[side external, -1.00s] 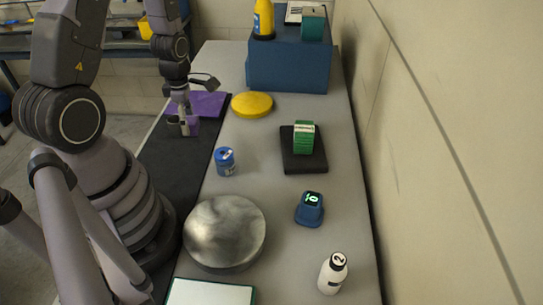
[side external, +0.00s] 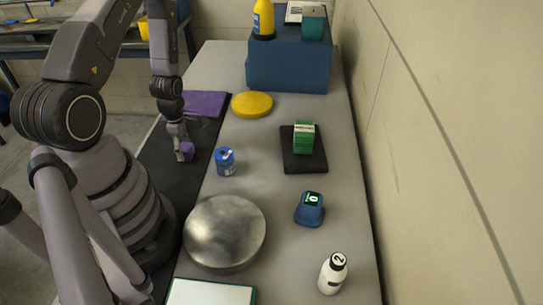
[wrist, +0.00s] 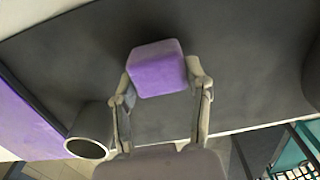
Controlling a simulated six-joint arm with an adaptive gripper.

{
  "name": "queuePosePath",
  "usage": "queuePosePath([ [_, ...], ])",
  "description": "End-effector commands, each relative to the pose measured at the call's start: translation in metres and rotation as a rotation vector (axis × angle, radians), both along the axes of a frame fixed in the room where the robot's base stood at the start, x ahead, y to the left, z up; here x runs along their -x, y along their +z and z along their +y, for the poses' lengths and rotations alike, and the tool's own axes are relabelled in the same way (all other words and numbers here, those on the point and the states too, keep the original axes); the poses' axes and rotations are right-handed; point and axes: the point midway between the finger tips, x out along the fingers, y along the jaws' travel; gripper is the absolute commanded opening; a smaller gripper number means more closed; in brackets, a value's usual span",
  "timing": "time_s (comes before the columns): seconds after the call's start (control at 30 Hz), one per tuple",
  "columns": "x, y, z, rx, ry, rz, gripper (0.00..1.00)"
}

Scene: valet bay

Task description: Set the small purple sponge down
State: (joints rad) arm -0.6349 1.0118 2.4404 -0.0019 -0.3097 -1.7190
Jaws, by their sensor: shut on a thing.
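The small purple sponge (side external: 187,149) is between the fingers of my gripper (side external: 183,153) in the side view, over the black mat (side external: 150,185). In the wrist view the sponge (wrist: 157,70) is a purple block held between the two fingertips of my gripper (wrist: 163,82), with the dark surface beyond it. My gripper is shut on it. I cannot tell whether the underside of the sponge touches the mat. My fingers hide part of the sponge in the side view.
A purple mat (side external: 204,103) lies behind my gripper. A blue can (side external: 225,162) stands to its right, with a yellow disc (side external: 252,104) farther back. A round grey metal disc (side external: 225,233) lies nearer. The wrist view shows a grey hollow cylinder (wrist: 92,128) at left.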

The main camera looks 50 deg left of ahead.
Motion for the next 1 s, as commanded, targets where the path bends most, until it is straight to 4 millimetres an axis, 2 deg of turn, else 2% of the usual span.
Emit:
queuePosePath([
  [0.17,0.0,-0.002,0.0,0.001,0.0,0.001,0.3],
  [0.2,0.0,-0.003,0.0,0.0,0.0,0.0,0.5],
  [0.4,0.0,-0.003,0.0,0.0,0.0,0.0,0.75],
  [0.77,0.0,0.001,0.0,0.0,0.0,0.0,0.75],
  [0.87,-0.001,0.011,0.001,-0.002,0.0,-0.004,0.75],
  [1.0,-0.001,0.038,0.001,-0.004,0.001,-0.006,0.75],
])
